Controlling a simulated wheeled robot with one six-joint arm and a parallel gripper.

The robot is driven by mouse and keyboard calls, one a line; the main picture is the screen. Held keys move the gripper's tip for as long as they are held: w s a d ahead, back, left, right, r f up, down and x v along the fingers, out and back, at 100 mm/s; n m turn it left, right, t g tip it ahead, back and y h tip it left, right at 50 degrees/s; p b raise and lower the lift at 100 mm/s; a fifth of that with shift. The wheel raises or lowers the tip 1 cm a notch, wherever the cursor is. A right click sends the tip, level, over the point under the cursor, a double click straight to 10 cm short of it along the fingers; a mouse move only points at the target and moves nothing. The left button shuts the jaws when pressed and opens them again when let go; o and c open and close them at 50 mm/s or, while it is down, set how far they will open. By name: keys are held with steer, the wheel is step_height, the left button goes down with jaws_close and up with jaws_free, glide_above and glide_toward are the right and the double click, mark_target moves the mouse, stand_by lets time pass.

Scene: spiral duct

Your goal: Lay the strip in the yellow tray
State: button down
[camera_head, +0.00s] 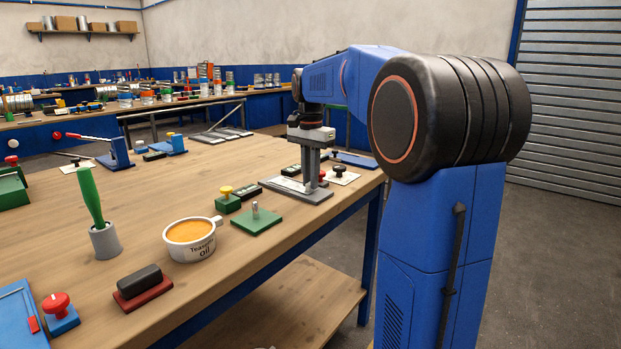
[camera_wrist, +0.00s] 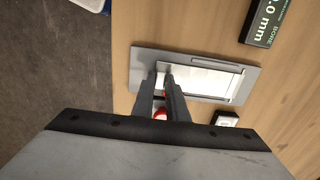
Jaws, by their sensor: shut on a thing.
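My gripper (camera_head: 312,184) is low over a grey plate (camera_head: 317,197) near the right edge of the wooden bench, its fingers pointing down. In the wrist view my gripper (camera_wrist: 166,76) has its two fingers close together at one end of a pale, flat strip (camera_wrist: 205,82). It is shut on this end; the fingers hide the grip itself. The strip lies low over or on the grey plate (camera_wrist: 142,60), within its outline; I cannot tell whether they touch. No yellow tray can be made out in either view.
A green plate with a peg (camera_head: 256,219), a cup of orange oil (camera_head: 190,239) and a brush in a holder (camera_head: 97,218) stand to the left. A dark labelled block (camera_wrist: 264,20) lies beyond.

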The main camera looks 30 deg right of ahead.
steer(key=shift+s, duration=0.2)
steer(key=shift+s+d+r, duration=0.1)
steer(key=shift+s+d, duration=0.2)
steer(key=shift+s, duration=0.5)
steer(key=shift+s+d, duration=0.35)
steer(key=shift+s, duration=0.45)
steer(key=shift+s+d+r, duration=0.1)
steer(key=shift+s+d, duration=0.2)
steer(key=shift+s, duration=0.5)
step_height(320, 180, up, 7)
stand_by(0.4)
